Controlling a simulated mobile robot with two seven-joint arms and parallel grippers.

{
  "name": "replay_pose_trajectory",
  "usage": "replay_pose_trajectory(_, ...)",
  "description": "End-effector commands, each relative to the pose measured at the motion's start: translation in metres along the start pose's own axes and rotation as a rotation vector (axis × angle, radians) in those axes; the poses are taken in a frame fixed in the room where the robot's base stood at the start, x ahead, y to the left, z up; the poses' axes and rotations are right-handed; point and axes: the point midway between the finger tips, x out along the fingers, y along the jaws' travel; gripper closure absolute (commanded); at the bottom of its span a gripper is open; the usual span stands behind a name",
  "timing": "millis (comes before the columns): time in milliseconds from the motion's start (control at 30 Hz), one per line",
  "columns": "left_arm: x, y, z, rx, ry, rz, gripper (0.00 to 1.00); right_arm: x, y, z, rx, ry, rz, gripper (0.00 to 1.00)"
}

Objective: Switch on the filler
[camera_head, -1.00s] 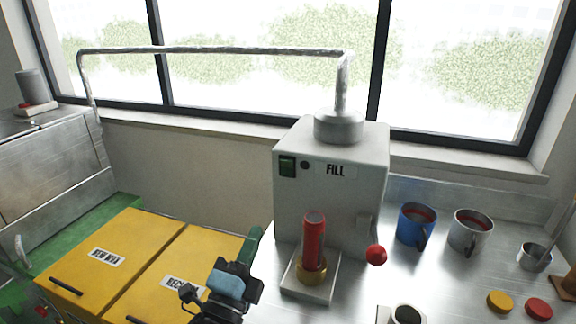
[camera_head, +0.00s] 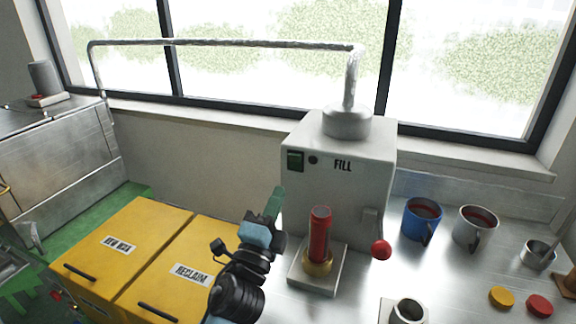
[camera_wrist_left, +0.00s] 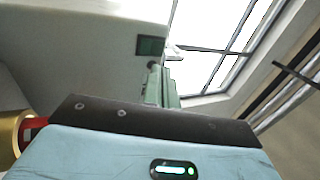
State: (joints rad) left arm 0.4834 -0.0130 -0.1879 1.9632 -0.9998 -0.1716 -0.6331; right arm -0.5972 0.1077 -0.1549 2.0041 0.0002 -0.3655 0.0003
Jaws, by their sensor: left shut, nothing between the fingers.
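The filler (camera_head: 345,185) is a pale grey box marked FILL, standing on the steel counter against the window wall. A dark green switch (camera_head: 295,160) is at the upper left of its front face, with a small dark round indicator beside it. The switch also shows in the left wrist view (camera_wrist_left: 151,46), beyond the fingers. My left gripper (camera_head: 276,200) is shut and empty, its green fingers pointing up, below and a little left of the switch and apart from it. Its fingers also show in the left wrist view (camera_wrist_left: 160,86). My right gripper is not in view.
A red cylinder (camera_head: 320,235) in a brass cup stands on a pale plate before the filler, close to my left gripper. A red ball knob (camera_head: 381,250) sticks out at the right. Blue (camera_head: 422,222) and steel (camera_head: 475,226) mugs stand further right. Yellow lids (camera_head: 125,240) lie left.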

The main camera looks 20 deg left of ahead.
Motion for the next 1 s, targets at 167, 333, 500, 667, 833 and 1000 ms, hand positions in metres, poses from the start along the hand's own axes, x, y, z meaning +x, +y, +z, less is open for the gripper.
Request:
replay_pose_trajectory(167,0.035,-0.003,0.0,-0.001,0.0,-0.003,1.0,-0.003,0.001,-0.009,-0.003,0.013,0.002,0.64)
replay_pose_trajectory(333,0.061,-0.002,0.0,-0.001,-0.001,-0.002,1.0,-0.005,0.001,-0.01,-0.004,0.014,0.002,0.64)
replay_pose_trajectory(500,0.075,0.0,0.0,-0.002,-0.001,0.0,1.0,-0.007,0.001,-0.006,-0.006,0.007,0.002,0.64)
replay_pose_trajectory(667,0.08,0.001,0.0,-0.002,-0.001,0.001,1.0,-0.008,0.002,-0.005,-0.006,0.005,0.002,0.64)
replay_pose_trajectory(833,0.08,0.001,0.0,-0.002,-0.001,0.001,1.0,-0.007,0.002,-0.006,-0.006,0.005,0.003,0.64)
replay_pose_trajectory(1000,0.082,0.0,0.0,-0.001,-0.001,0.0,1.0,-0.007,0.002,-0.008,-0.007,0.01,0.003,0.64)
